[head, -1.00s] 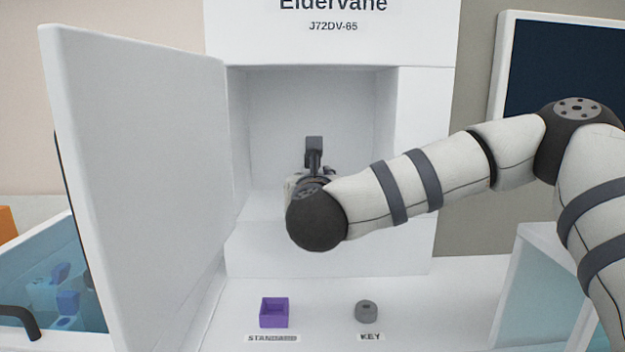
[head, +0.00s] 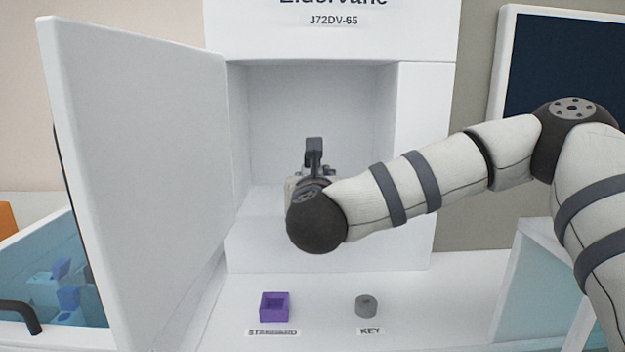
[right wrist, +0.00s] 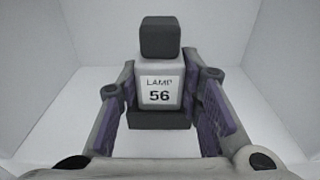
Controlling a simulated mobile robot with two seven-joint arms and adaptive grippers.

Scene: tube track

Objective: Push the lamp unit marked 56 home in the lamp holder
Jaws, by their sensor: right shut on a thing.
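The lamp unit (right wrist: 159,90) has a white body with a label reading LAMP 56 and a dark block on top. Its dark top also shows in the head view (head: 313,145), inside the white cabinet's recess. My right gripper (right wrist: 164,78) is shut on the lamp unit, with a finger at each side. In the head view my right wrist covers most of the gripper and the lamp. A dark block (right wrist: 160,120) shows at the foot of the white body; I cannot tell whether it is the lamp holder. My left gripper is not in view.
The cabinet door (head: 140,180) stands open at the left of the recess (head: 365,110). On the ledge in front are a purple square box (head: 275,307) at STANDARD and a grey ring (head: 367,306) at KEY. A blue-sided bin (head: 55,290) stands at the left.

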